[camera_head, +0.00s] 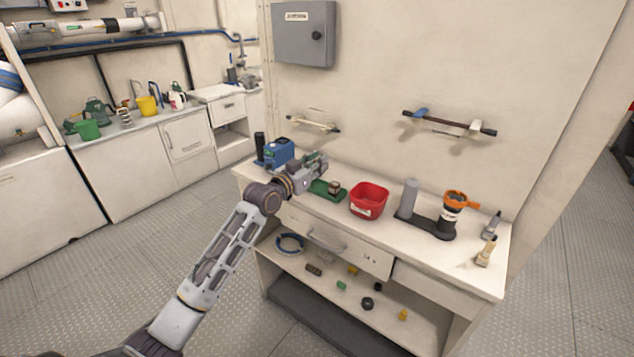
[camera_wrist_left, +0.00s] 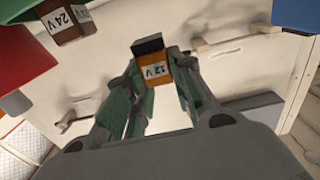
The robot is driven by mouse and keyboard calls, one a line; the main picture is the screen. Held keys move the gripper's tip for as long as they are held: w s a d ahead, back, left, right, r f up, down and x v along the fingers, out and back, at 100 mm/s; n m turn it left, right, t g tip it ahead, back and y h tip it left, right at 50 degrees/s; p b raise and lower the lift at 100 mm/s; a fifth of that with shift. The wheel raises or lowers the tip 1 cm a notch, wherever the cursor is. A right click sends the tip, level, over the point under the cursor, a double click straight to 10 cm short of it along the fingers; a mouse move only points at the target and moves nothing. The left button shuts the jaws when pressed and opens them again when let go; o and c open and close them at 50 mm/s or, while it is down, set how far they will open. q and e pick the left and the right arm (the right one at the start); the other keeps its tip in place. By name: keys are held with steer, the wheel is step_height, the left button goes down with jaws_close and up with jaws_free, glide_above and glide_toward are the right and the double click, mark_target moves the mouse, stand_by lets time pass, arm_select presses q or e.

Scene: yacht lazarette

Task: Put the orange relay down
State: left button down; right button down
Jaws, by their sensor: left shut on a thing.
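My left gripper (camera_head: 318,165) reaches over the back left of the workbench. In the left wrist view its fingers (camera_wrist_left: 160,80) are shut on the orange relay (camera_wrist_left: 154,72), which has a dark end and a "12 V" label. I cannot make the relay out in the head view. A green tray (camera_head: 318,192) lies on the bench just below the gripper. A brown relay (camera_head: 335,185) sits in it; the left wrist view shows brown relay faces marked "24V" (camera_wrist_left: 62,20). My right gripper is not in view.
A red bin (camera_head: 368,202) stands right of the tray, and a blue device (camera_head: 279,151) behind the gripper to the left. A dark stand with a grey cylinder (camera_head: 410,195) and an orange-topped part (camera_head: 455,198) are farther right. The shelf below holds several small parts.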

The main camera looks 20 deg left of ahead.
arm_select(q)
step_height(320, 180, down, 2)
steer(key=shift+f, duration=0.1)
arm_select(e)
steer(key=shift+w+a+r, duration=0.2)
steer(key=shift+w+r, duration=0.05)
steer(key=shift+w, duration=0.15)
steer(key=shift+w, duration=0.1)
arm_select(q)
steer(key=shift+f, duration=0.1)
